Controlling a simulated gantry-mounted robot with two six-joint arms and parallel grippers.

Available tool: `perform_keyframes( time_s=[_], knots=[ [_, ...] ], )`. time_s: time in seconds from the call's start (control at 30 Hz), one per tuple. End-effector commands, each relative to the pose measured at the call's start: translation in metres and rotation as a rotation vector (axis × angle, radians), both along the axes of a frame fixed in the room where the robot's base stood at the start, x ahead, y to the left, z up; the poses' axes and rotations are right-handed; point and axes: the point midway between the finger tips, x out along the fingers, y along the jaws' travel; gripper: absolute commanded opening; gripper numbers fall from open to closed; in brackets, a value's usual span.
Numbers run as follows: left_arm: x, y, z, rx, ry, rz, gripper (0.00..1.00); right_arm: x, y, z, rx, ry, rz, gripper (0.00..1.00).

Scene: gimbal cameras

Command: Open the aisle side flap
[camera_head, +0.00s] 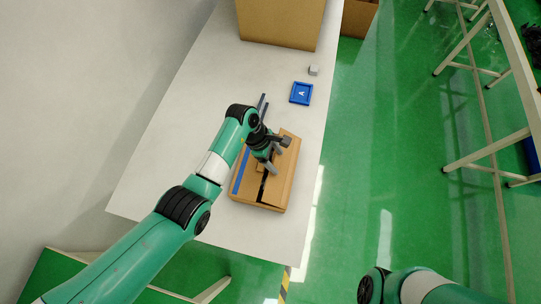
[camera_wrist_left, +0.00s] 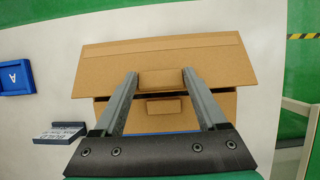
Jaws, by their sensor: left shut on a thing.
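A cardboard box (camera_head: 240,196) sits on the white table, with a dark gap running between its top flaps. The aisle side flap (camera_head: 283,180) is on its right, towards the green floor. In the left wrist view the wide flap (camera_wrist_left: 220,58) spans the far side of the box, with a small cardboard tab (camera_wrist_left: 160,79) at its near edge. My left gripper (camera_head: 271,170) is over the box top, shut on that tab with one finger at each side. A second tab (camera_wrist_left: 164,107) shows on the nearer flap. My right arm shows at bottom right, its gripper out of frame.
A blue tray marked A (camera_head: 301,93) and a small grey block (camera_head: 313,70) lie farther back on the table (camera_head: 190,90). A blue-grey bin piece (camera_wrist_left: 58,134) lies beside the box. A large carton (camera_head: 280,22) stands at the back.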

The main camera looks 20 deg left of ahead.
Motion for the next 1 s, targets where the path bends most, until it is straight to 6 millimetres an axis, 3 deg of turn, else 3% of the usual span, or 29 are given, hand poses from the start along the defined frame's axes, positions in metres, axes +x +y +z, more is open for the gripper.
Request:
perform_keyframes(
  time_s=[0.1,0.6,0.63,0.77,1.0],
  knots=[
    [0.0012,-0.0091,0.0039,-0.013,-0.005,-0.003,0.0,0.0001,0.0,0.0038,0.0,0.0,0.0,0.5],
    [0.0013,-0.0113,0.0024,-0.013,-0.005,-0.004,0.0,0.0001,0.0,0.004,0.0,0.0,0.0,0.5],
    [0.0012,-0.0112,0.0023,-0.013,-0.005,-0.004,0.76,0.0,0.0,0.004,0.0,0.0,0.0,0.5],
    [0.0011,-0.0104,0.0022,-0.012,-0.004,-0.004,0.99,0.0001,-0.0002,0.004,0.0,0.0,0.0,0.5],
    [0.0011,-0.0082,0.0034,-0.009,-0.002,-0.002,1.0,0.0,0.0,0.0049,0.0,0.0,0.0,0.5]
  ],
)
